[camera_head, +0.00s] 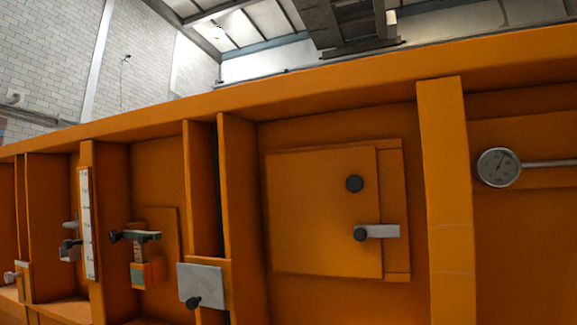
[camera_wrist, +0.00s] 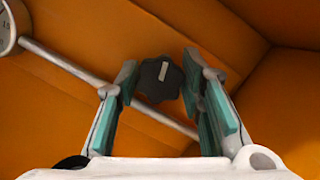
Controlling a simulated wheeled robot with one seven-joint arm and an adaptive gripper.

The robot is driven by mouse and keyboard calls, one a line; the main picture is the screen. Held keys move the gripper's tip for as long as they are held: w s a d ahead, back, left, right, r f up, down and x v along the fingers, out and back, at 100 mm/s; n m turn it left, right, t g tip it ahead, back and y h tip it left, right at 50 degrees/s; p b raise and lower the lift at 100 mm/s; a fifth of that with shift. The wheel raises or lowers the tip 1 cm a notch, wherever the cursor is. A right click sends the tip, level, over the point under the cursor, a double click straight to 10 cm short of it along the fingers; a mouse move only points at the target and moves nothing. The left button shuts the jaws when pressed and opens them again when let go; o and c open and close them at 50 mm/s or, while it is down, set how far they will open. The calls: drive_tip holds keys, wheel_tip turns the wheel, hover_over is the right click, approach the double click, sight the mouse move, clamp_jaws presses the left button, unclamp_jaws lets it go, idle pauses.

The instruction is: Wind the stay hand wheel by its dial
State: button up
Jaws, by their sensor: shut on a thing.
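The hand wheel (camera_wrist: 152,84) is a small black lobed knob with a pale bar on its face. It sits between the teal-padded fingertips of my gripper (camera_wrist: 158,80) in the wrist view, and the gripper is shut on it. The dial (camera_head: 498,167) is a round white gauge with a dark needle at the right of the head view. A grey rod runs right from it. Part of the dial (camera_wrist: 6,28) also shows at the wrist view's top left, its rod passing behind the wheel and fingers. My gripper and the hand wheel are not in the head view.
An orange ribbed steel wall (camera_head: 448,200) fills most of the head view. Brackets (camera_head: 203,283) and a white scale strip (camera_head: 88,222) project further left.

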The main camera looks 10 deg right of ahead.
drive_tip(key=o, duration=1.2)
drive_tip(key=shift+f, duration=0.1)
drive_tip(key=shift+c, duration=0.2)
drive_tip(key=v, duration=1.2)
drive_tip(key=shift+w, duration=0.1)
